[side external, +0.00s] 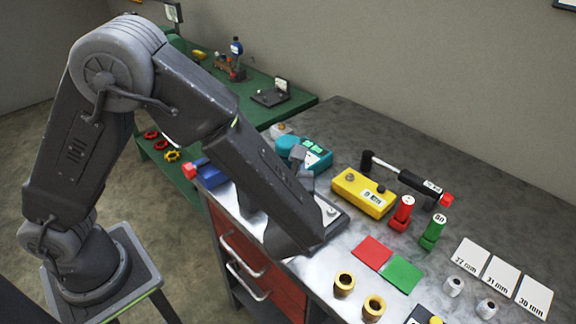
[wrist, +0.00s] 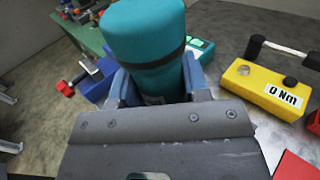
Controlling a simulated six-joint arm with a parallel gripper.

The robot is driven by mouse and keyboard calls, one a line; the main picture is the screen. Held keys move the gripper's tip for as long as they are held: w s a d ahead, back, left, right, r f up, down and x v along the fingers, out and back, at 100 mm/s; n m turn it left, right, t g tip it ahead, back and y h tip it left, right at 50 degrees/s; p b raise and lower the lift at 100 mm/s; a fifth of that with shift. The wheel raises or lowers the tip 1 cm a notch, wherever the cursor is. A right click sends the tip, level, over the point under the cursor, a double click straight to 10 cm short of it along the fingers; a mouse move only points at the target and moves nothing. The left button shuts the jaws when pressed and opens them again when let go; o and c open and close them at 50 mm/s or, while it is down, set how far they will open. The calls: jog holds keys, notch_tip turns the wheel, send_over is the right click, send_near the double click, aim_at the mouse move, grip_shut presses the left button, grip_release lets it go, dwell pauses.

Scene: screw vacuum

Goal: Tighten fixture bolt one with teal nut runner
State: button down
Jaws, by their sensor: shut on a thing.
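My gripper (wrist: 157,82) is shut on the teal nut runner (wrist: 146,35), a thick teal cylinder with a dark band. It stands up between the two blue-grey fingers in the wrist view. In the side view a bit of the nut runner's teal body (side external: 285,143) shows behind my arm, which hides most of the grip. A grey plate (side external: 334,214) with a round bolt-like part lies partly behind my wrist at the bench's front. I cannot tell whether it is the fixture with bolt one. The nut runner's lower end is hidden in both views.
A teal box (side external: 318,157) with green displays stands beside the nut runner. A yellow tester (side external: 363,193) reads 0 Nm in the wrist view. A black-handled wrench (side external: 405,180), red and green bottles, coloured squares, brass sockets and labelled cards fill the right. A blue vise-like tool (side external: 207,173) is left.

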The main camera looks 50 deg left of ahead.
aim_at(288, 153)
jog(key=shift+f, duration=0.8)
dwell(3.6)
jog(key=shift+r, duration=2.6)
